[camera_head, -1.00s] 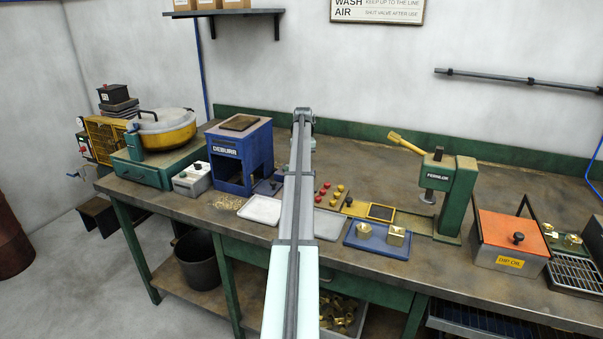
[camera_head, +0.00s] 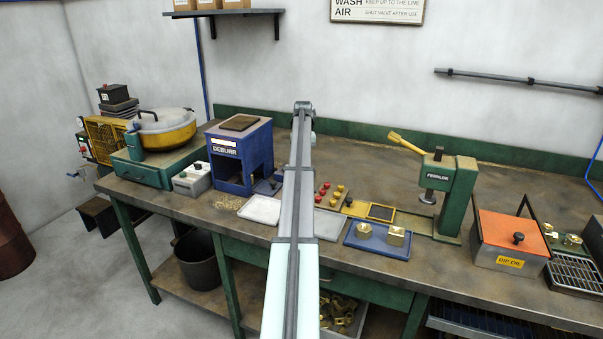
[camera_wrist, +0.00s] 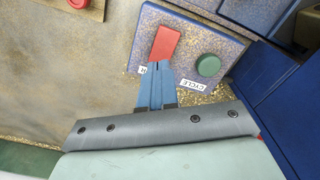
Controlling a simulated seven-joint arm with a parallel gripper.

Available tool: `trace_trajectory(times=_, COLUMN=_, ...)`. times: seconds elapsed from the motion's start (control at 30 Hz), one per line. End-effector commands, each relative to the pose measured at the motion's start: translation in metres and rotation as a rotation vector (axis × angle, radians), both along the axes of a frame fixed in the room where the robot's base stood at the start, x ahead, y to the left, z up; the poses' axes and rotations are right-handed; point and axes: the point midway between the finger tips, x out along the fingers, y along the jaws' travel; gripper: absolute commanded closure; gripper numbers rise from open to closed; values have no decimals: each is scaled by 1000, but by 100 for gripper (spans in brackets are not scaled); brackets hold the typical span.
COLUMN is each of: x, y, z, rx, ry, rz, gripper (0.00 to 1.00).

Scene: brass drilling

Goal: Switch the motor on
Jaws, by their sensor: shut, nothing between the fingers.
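A red rocker switch (camera_wrist: 166,42) sits on a blue-grey, brass-flecked panel (camera_wrist: 195,38) in the wrist view. A round green button (camera_wrist: 208,65) is on the same panel, beside a label reading CYCLE. A second label by the switch is mostly hidden by my fingers. My gripper (camera_wrist: 157,68) is shut and empty, its blue fingertips at the lower end of the red switch. I cannot tell whether they touch it. In the head view my arm hides the gripper; the blue DEBURR machine (camera_head: 227,152) stands left of the arm.
A grey control box (camera_head: 192,179) and a yellow bowl machine (camera_head: 167,132) stand further left. A pale tray (camera_head: 260,210) lies before the DEBURR machine. Right of my arm are a blue tray (camera_head: 372,247) with brass parts and a green press (camera_head: 457,200).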

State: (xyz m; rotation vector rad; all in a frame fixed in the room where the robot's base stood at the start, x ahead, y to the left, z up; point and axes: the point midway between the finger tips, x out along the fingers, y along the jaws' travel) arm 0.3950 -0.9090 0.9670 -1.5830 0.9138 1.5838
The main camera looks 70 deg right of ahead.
Motion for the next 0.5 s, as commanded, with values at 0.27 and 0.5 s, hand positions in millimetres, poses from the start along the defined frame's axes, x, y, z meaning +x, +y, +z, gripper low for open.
trace_trajectory(times=0.27, x=0, y=0, z=19, rx=-1, ry=0, rz=0, gripper=100)
trace_trajectory(times=0.5, x=0, y=-1, z=34, rx=-1, ry=0, rz=0, gripper=100)
